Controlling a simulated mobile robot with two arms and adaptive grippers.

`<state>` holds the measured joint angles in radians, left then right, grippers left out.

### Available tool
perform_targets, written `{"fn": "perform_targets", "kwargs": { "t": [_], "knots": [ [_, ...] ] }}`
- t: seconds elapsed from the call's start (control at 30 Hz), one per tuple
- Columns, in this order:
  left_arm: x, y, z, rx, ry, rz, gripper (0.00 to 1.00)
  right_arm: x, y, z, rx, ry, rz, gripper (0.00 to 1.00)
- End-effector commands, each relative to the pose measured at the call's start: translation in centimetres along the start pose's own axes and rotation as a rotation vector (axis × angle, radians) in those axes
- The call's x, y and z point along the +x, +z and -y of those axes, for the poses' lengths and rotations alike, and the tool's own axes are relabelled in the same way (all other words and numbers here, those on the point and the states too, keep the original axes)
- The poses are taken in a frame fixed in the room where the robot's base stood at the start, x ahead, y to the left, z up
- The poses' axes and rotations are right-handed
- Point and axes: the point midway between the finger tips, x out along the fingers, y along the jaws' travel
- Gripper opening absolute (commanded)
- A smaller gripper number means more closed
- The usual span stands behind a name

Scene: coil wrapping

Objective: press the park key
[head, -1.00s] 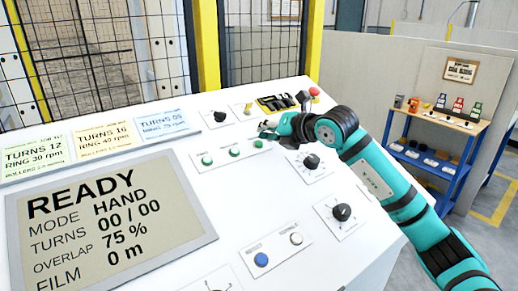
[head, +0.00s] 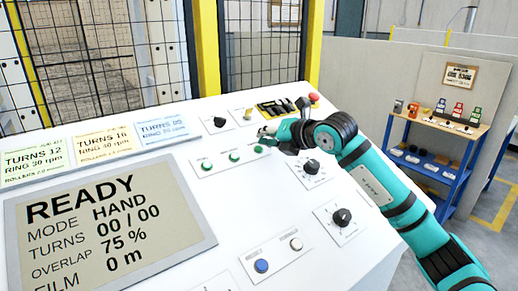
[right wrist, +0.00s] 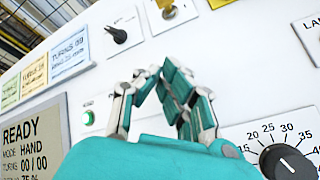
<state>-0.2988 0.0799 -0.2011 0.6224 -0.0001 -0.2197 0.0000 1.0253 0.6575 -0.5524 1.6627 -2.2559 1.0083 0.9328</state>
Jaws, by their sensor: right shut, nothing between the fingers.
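The control panel (head: 250,210) is a white sloped desk. A row of three green keys crosses it: the left one (head: 206,165), the middle one (head: 233,157) and the right one (head: 257,148). Their labels are too small to read, so I cannot tell which is the park key. My right gripper (head: 264,134) is shut and empty, just above the right green key in the head view; contact cannot be told. In the right wrist view its fingertips (right wrist: 158,74) come together over bare panel, and one green key (right wrist: 88,117) shows to their left. My left gripper is not in view.
A READY screen (head: 110,230) and three recipe cards (head: 104,142) lie to the left. Dials (head: 311,167), a blue button (head: 261,266), a white button (head: 296,244) and a red knob (head: 314,98) are around my arm. A mesh fence (head: 100,60) stands behind.

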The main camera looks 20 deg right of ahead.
Motion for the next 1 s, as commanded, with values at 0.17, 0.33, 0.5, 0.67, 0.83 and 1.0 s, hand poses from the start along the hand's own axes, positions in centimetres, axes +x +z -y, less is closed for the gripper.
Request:
{"fn": "perform_targets", "kwargs": {
  "t": [0.17, 0.33, 0.5, 0.67, 0.83, 1.0],
  "knots": [
    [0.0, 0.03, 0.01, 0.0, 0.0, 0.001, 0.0, 0.0, 0.0, 0.01, 0.0, 0.0, 0.0, 0.0],
    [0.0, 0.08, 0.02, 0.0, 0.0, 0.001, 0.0, 0.0, 0.0, 0.01, 0.0, 0.0, 0.0, 0.0],
    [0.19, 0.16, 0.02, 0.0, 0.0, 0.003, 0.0, 0.1, -0.11, 0.11, 0.0, 0.0, 0.0, 0.0],
    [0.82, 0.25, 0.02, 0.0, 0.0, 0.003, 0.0, 0.49, -0.46, 0.4, 0.0, 0.0, 0.0, 0.0],
    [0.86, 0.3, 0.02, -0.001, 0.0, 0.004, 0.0, 0.57, -0.41, 0.4, 0.0, 0.0, 0.0, 0.0],
    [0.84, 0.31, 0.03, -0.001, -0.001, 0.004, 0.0, 0.56, -0.41, 0.4, 0.0, 0.0, 0.0, 0.0]
  ]
}}
